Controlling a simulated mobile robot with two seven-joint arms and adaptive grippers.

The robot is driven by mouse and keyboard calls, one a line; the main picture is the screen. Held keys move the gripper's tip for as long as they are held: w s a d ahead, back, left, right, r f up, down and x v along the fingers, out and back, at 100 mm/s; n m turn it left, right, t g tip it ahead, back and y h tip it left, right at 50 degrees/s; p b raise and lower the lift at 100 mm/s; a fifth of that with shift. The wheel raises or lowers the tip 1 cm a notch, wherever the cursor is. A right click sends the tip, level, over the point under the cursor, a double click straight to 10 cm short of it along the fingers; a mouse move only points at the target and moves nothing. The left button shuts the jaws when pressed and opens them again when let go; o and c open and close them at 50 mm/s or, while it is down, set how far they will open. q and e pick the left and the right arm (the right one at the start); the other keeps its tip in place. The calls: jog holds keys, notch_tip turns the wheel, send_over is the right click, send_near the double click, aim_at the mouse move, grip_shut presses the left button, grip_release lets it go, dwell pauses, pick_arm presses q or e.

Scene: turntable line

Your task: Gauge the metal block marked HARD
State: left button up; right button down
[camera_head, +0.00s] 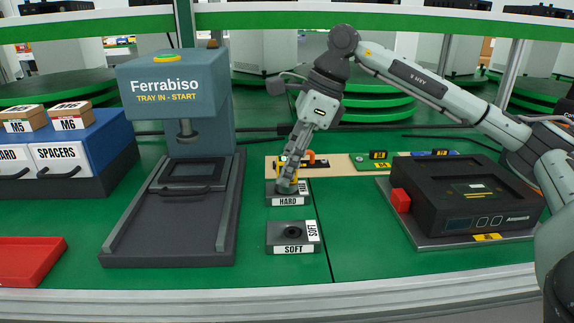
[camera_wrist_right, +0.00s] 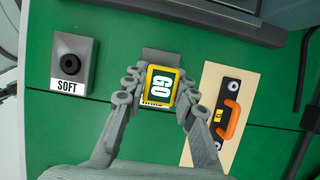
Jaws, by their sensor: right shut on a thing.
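The dark metal block marked HARD (camera_head: 288,201) stands on the green table; part of its top is hidden by my right gripper. My right gripper (camera_head: 288,183) points down at this block and is shut on a yellow-framed gauge marked GO (camera_wrist_right: 160,85). In the right wrist view the gauge sits between the fingers, over the HARD block, whose grey edge (camera_wrist_right: 162,55) shows beyond it. I cannot tell whether the gauge's lower end is in the block. The block marked SOFT (camera_head: 291,235) stands in front, with a dark round hole on top. My left gripper is not in view.
A beige board (camera_head: 340,166) behind the block bears an orange-handled tool (camera_wrist_right: 229,118). The Ferrabiso press (camera_head: 172,85) stands left. A black device with a red button (camera_head: 400,200) stands right. A red tray (camera_head: 25,258) is at the left front. Green table lies free between SOFT and the device.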

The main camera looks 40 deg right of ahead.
jog(key=c, duration=1.1)
grip_release()
jog(key=shift+c, duration=0.2)
jog(key=v, duration=1.2)
jog(key=shift+a, duration=0.1)
